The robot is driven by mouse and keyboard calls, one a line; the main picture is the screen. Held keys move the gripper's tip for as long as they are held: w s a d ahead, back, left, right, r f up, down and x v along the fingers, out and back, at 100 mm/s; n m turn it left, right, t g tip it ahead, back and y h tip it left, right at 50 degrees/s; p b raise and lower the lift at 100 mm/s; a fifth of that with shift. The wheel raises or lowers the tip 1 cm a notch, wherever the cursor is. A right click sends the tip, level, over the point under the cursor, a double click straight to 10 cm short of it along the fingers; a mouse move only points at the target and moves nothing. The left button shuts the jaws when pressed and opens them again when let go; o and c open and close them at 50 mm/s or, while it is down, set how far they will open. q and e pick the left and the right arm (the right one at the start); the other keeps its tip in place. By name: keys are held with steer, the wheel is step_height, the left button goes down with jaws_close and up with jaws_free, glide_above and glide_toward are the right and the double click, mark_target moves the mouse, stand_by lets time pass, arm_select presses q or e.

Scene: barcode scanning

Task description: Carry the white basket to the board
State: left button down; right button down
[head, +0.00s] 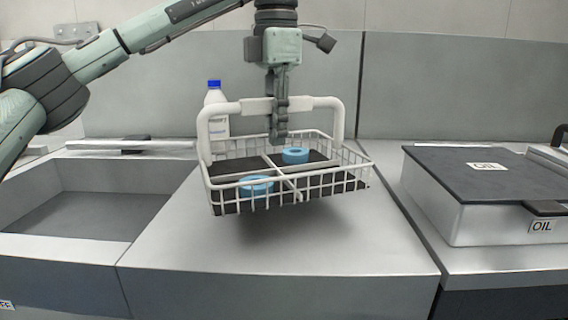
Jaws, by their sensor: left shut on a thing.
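The white basket (328,187) is a wire basket with a thick white handle, in the middle of the head view. It hangs slightly tilted above the metal counter, with a shadow below it. Two blue round things, one at the front left (257,185) and one at the back (295,155), lie inside on the dark bottom. My left gripper (279,132) comes down from above and is shut on the basket's handle at its middle. I cannot make out a separate board with certainty. My right gripper is not in view.
A white bottle with a blue cap (214,95) shows behind the basket's left side. An open sink-like basin (70,242) lies at the left. A closed box with a dark lid marked OIL (445,170) stands at the right. The counter's front (270,262) is clear.

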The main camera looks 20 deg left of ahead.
mark_target(284, 173)
arm_select(q)
steer(key=shift+w+d+f, duration=0.15)
steer(key=shift+d+f, duration=0.15)
steer(key=shift+d, duration=0.3)
steer(key=shift+f, duration=1.95)
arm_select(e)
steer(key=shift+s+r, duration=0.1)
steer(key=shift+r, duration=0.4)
arm_select(q)
steer(key=shift+f, duration=0.2)
steer(key=c, duration=1.5)
jaws_free()
steer(key=shift+c, duration=0.2)
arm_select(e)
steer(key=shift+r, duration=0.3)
